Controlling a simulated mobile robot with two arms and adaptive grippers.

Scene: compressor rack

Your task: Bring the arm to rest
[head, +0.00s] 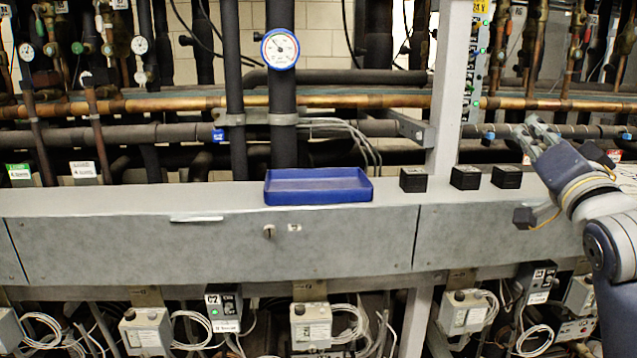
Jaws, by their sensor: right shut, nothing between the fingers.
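My right gripper (537,133) is at the right side of the head view, at the end of my right arm, which comes in from the right edge. Its fingers point up and to the left, in front of the dark pipes and above the grey ledge. It is shut and holds nothing. My left gripper does not show.
A blue tray (318,198) sits on the grey ledge (120,199), apparently empty. Three black cubes (413,179) stand right of it. A round gauge (280,48) and a grey upright post (447,90) rise behind. The ledge's left part is clear.

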